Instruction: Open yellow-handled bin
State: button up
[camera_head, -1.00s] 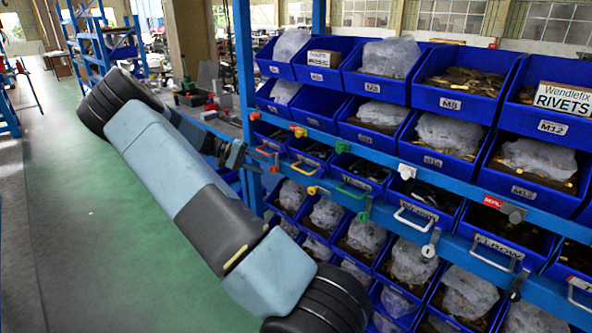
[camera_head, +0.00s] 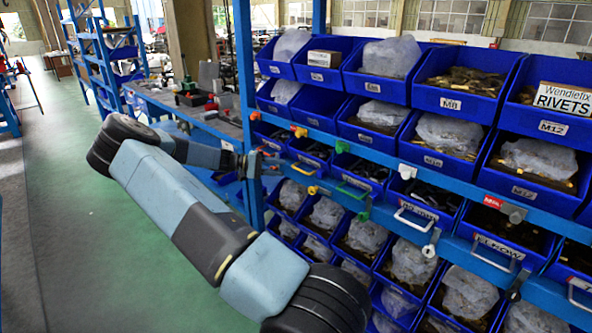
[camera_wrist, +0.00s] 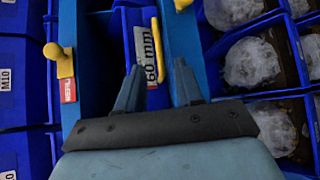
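The yellow handle (camera_head: 303,168) is on the front of a blue bin in the middle row of the rack. In the wrist view the yellow handle (camera_wrist: 155,48) runs upright in the picture, beside a white "60 mm" label (camera_wrist: 146,55). My gripper (camera_head: 268,163) is just left of the handle in the head view, in front of the rack. In the wrist view my gripper (camera_wrist: 157,66) is open, with one finger on each side of the handle's line. Contact with the handle cannot be told. The bin's inside is mostly hidden.
A yellow knob (camera_wrist: 65,60) with a red tag sits on the rail in the wrist view. A green handle (camera_head: 353,189) and a white handle (camera_head: 415,217) are on bins to the right. Blue rack rails cross nearby.

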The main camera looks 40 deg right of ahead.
jog(key=r+x, duration=0.1)
jog(key=x, duration=0.5)
jog(key=shift+d+f, duration=0.15)
jog(key=shift+f, duration=0.4)
jog(key=shift+s, duration=0.15)
grip_shut()
jog(key=shift+f, duration=0.1)
